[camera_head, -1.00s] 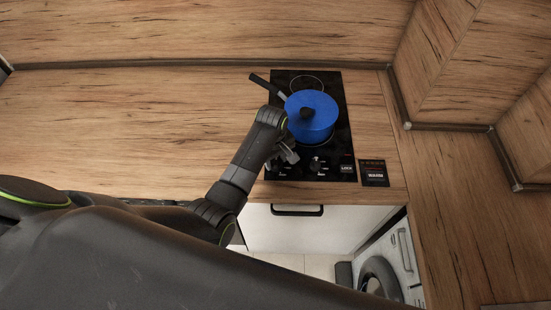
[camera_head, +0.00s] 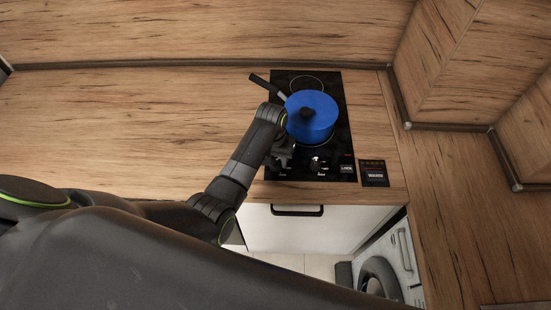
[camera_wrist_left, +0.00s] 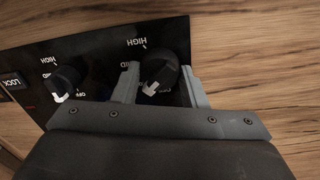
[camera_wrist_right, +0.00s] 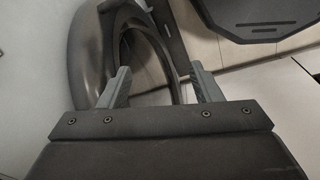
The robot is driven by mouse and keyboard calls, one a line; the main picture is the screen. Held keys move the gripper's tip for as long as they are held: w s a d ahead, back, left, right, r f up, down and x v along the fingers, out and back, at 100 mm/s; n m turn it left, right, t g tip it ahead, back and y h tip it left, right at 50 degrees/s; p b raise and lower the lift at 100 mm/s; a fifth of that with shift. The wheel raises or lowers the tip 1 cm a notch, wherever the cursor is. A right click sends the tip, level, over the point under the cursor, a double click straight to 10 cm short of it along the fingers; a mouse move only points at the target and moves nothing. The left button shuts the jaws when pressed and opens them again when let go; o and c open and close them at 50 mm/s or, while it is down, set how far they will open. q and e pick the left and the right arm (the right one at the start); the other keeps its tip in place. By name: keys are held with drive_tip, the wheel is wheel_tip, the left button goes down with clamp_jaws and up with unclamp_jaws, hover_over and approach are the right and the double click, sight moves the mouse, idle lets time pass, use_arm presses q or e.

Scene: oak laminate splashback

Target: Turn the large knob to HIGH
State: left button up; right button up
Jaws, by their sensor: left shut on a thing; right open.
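Two black knobs with white pointers sit on the black hob's (camera_head: 343,140) front panel. In the left wrist view, the larger-looking knob (camera_wrist_left: 160,76) is between the fingers of my left gripper (camera_wrist_left: 158,78), which is shut on it. Its white pointer faces lower left in that view, away from the HIGH label (camera_wrist_left: 138,43) above it. The other knob (camera_wrist_left: 67,80) stands to the left, with its own HIGH label. In the head view, my left gripper (camera_head: 281,156) covers the held knob; the other knob (camera_head: 315,164) shows to its right. My right gripper (camera_wrist_right: 160,75) is open and empty.
A blue lidded pot (camera_head: 312,118) stands on the hob just behind the knobs, its dark handle (camera_head: 266,86) pointing to the back left. A small dark panel (camera_head: 374,173) lies right of the hob. A grey ring-shaped door (camera_wrist_right: 92,50) is beyond my right gripper.

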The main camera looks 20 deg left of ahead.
use_arm(q)
drive_tip(key=m, duration=0.5)
drive_tip(key=shift+w+m, duration=0.1)
drive_tip(key=shift+m, duration=0.3)
drive_tip(key=m, duration=0.4)
drive_tip(key=shift+d, duration=0.1)
drive_tip(key=m, duration=0.5)
drive_tip(key=shift+m+g, duration=0.3)
drive_tip(key=shift+m, duration=0.1)
drive_tip(key=m, duration=0.4)
drive_tip(key=shift+d+m+y, duration=0.1)
drive_tip(key=shift+m+y, duration=0.2)
drive_tip(key=shift+m, duration=0.1)
drive_tip(key=o, duration=1)
drive_tip(key=shift+c, duration=0.2)
